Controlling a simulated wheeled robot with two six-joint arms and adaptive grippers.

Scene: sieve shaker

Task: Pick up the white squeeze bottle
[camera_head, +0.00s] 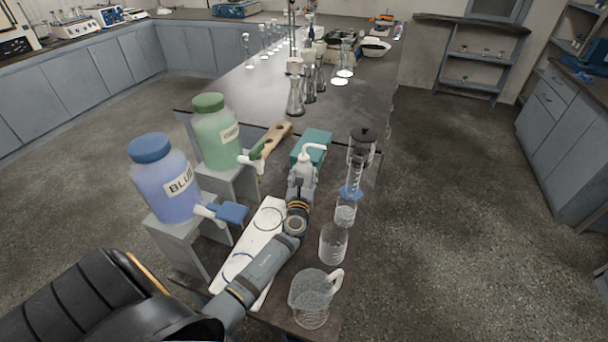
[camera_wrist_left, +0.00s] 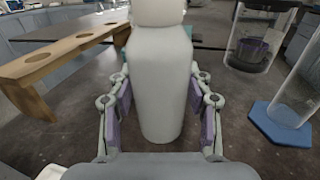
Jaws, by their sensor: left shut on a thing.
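The white squeeze bottle (camera_head: 305,172) stands near the middle of the bench in the head view, its bent spout pointing right. My left gripper (camera_head: 300,190) reaches it from the front, and the wrist partly hides the bottle's lower part. In the left wrist view the bottle (camera_wrist_left: 161,80) is upright between the two fingers of my left gripper (camera_wrist_left: 161,112), which are shut on its sides. Its top is cut off by the picture's edge. My right gripper is not in view.
A blue-hexagon-based cylinder (camera_head: 354,180), a beaker (camera_head: 333,243) and a pitcher (camera_head: 311,299) stand right of my arm. Blue (camera_head: 163,180) and green (camera_head: 216,133) carboys stand left on grey stands. A wooden rack (camera_wrist_left: 60,55) and teal box (camera_head: 315,140) are close behind.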

